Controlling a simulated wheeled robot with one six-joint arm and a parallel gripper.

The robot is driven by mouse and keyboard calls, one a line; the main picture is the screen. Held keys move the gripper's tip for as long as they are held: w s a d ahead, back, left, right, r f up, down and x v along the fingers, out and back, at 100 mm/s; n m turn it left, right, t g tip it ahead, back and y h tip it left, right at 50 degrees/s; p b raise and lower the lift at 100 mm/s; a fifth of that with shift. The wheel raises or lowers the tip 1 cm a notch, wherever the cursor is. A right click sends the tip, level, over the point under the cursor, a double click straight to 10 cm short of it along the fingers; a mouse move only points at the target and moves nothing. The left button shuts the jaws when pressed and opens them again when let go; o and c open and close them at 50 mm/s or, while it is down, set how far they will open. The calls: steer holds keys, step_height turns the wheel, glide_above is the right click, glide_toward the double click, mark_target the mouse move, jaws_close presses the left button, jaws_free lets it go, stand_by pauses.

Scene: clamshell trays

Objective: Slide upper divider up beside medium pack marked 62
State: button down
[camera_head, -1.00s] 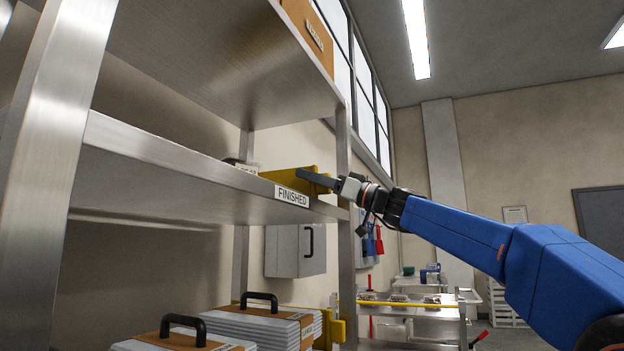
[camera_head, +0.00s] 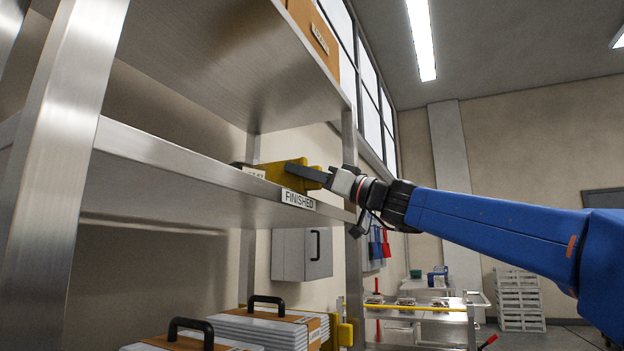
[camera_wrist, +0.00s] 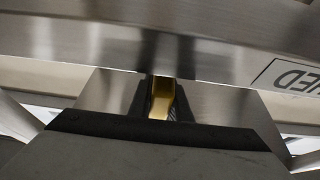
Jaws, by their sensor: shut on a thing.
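The upper divider is a yellow plate (camera_head: 272,172) standing on the middle shelf just behind the FINISHED label. My gripper (camera_head: 308,174) is shut on the divider's right end, at the shelf's edge. In the wrist view a strip of the yellow divider (camera_wrist: 161,98) shows between the fingers. A pack with a pale tag (camera_head: 253,173) shows only in part over the shelf edge, left of the divider. Its number is too small to read, and most of it is hidden by the shelf. I cannot tell whether divider and pack touch.
The metal shelf edge (camera_head: 190,168) runs just below the divider, with a FINISHED label (camera_head: 298,199). A post (camera_head: 352,270) stands by my gripper. Below are packs with black handles (camera_head: 266,302) and a lower yellow divider (camera_head: 344,333). An orange box (camera_head: 314,36) sits above.

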steer(key=s+a, duration=0.1)
steer(key=s, duration=0.1)
steer(key=s+a, duration=0.1)
steer(key=s, duration=0.2)
steer(key=s+a, duration=0.1)
steer(key=s, duration=0.2)
steer(key=shift+s, duration=0.15)
steer(key=c, duration=1.6)
jaws_free()
steer(key=shift+c, duration=0.2)
steer(key=v, duration=1.7)
steer(key=shift+d, duration=0.25)
